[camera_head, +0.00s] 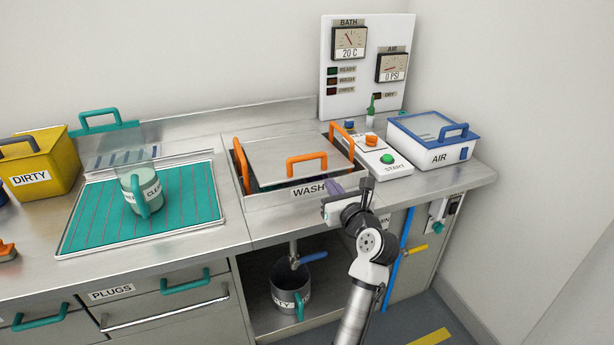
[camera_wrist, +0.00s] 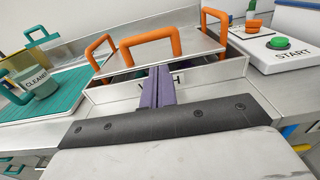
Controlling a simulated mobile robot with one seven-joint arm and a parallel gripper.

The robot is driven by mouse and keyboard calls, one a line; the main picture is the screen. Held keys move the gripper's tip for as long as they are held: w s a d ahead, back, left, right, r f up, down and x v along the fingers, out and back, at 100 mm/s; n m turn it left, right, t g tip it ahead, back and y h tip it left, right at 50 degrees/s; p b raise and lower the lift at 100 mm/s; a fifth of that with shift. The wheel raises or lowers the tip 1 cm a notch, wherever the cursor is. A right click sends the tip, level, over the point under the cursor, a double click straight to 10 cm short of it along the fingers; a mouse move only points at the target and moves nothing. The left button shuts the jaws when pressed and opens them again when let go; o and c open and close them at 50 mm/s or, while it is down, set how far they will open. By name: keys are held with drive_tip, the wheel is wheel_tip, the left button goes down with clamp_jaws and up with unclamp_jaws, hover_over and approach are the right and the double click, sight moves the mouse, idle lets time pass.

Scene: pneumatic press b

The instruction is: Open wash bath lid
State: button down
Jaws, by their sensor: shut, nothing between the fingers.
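The wash bath (camera_head: 290,194) is a steel box marked WASH, set in the counter. Its flat grey lid (camera_head: 272,158) has an orange handle (camera_head: 306,163) near the front edge and lies a little askew, with a dark gap under its front edge. Orange handles also stand at the bath's left and right sides. My gripper (camera_head: 338,187) is at the bath's front right, below and to the right of the lid handle. In the wrist view its purple fingers (camera_wrist: 157,86) are together and empty, in front of the WASH label, with the lid handle (camera_wrist: 150,42) beyond and apart from them.
A control box with a green START button (camera_head: 387,159) stands right of the bath, then the AIR box (camera_head: 433,140). A DIRTY bucket (camera_head: 289,287) stands below the counter.

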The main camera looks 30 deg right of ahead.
drive_tip(key=x, duration=0.9)
drive_tip(key=shift+w+p, duration=0.3)
drive_tip(key=shift+p, duration=0.1)
drive_tip(key=shift+r, duration=0.1)
